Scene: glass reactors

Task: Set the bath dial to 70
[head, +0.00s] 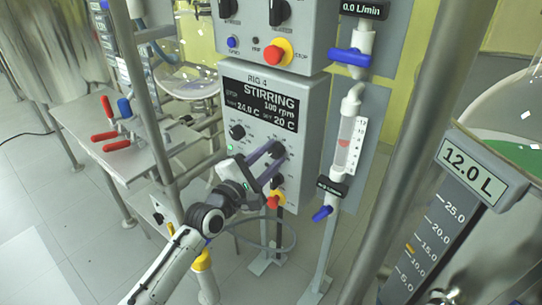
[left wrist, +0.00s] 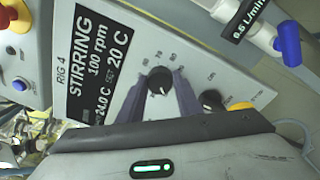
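The grey control box of rig 4 (head: 240,105) shows "STIRRING", 100 rpm, 24.0 C and SET 20 C on its black display (head: 262,103). The set reading also shows in the left wrist view on the display (left wrist: 98,55). A black dial (left wrist: 160,80) with a white pointer line and a printed scale around it sits between the two fingers of my left gripper (left wrist: 162,88). In the head view my left gripper (head: 272,158) reaches the lower right of the panel. I cannot tell whether its fingers touch the dial. My right gripper is not in view.
A second black knob (head: 237,132) is left on the panel. A flow tube with blue valves (head: 350,57) stands to the right. A steel post and a 12.0 L vessel label (head: 470,168) are further right. Red-handled clamps (head: 108,135) are at left.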

